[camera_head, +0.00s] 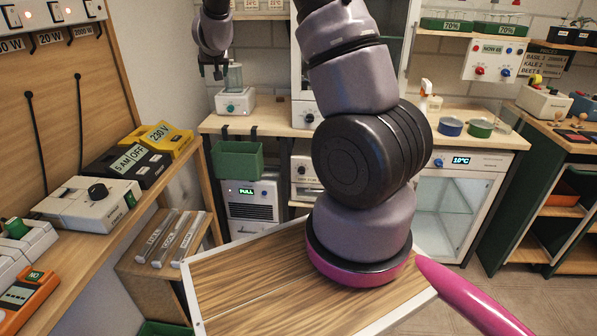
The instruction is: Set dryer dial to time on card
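No thing in view is plainly marked as the dryer, and I cannot make out a card with a time on it. A tall white cabinet (306,113) with a dark round dial (309,117) stands on the back counter, mostly hidden by my arm. Below the counter, a small white unit (302,174) also has a dark knob (301,170). My gripper (214,73) hangs fingers down at the upper left, above or in front of a white device with a clear vessel (235,102). It looks apart from both dials. Its fingers are too small to judge.
A cooler reads 10°C (461,160). The left bench holds a white box with a black knob (92,202) and a black 5 AM/OFF box (128,160). Floor shows at right.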

